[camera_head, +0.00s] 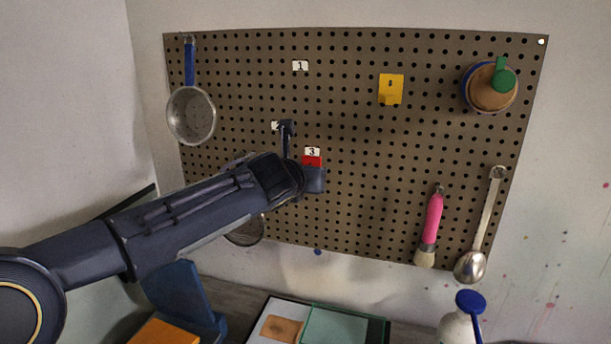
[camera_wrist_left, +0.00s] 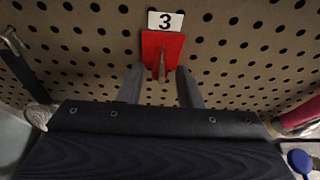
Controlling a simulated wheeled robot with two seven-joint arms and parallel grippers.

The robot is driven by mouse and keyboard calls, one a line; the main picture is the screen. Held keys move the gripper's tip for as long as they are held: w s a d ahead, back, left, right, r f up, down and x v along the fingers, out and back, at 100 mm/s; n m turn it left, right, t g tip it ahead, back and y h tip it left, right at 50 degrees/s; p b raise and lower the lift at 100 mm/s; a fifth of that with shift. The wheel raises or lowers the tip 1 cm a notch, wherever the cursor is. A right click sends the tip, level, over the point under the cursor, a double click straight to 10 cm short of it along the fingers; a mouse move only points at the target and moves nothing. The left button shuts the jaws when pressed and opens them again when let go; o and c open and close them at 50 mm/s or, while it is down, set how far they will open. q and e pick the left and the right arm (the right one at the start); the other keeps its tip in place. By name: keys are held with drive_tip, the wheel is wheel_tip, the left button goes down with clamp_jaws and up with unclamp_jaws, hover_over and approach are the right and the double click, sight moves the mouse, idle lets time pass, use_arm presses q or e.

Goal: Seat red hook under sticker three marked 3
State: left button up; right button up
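The red hook (camera_head: 312,161) is at the brown pegboard (camera_head: 360,150), right under the sticker marked 3 (camera_head: 312,151). In the left wrist view the red hook (camera_wrist_left: 163,50) looks upright, its plate just below the sticker (camera_wrist_left: 165,21), its metal prong pointing out. Whether it sits fully flush cannot be told. My left gripper (camera_head: 314,178) is just below the hook, close to the board. In the wrist view its fingers (camera_wrist_left: 160,72) are apart, one on each side of the prong, near the plate's lower edges. The prong is untouched. My right gripper is not in view.
A yellow hook (camera_head: 391,88), a pan (camera_head: 191,113), a pink-handled brush (camera_head: 432,225), a spoon (camera_head: 472,264) and a round brown item (camera_head: 491,90) hang on the board. A sticker marked 1 (camera_head: 300,65) is higher up. A white bottle (camera_head: 458,325) and a tray (camera_head: 285,306) stand below.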

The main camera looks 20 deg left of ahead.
use_arm(q)
drive_tip(key=shift+o, duration=0.7)
drive_tip(key=shift+s, duration=0.1)
drive_tip(key=v, duration=0.7)
drive_tip(key=shift+s+b, duration=0.3)
drive_tip(key=shift+s, duration=0.05)
drive_tip(key=shift+r, duration=0.1)
drive_tip(key=s+a+f+n+g, duration=0.2)
drive_tip(key=s+a+f+n, duration=0.2)
drive_tip(key=s+f+n, duration=0.4)
drive_tip(key=s+a+f+n+g, duration=0.35)
drive_tip(key=s+f+n, duration=0.3)
drive_tip(key=n, duration=0.35)
drive_tip(key=s+d+f+n+g+h, duration=0.2)
drive_tip(key=s+d+f+n+h, duration=0.1)
drive_tip(key=s+f+n, duration=0.9)
drive_tip(key=s+d+n, duration=0.1)
drive_tip(key=s+n, duration=0.3)
drive_tip(key=n, duration=0.4)
drive_tip(key=shift+g, duration=0.35)
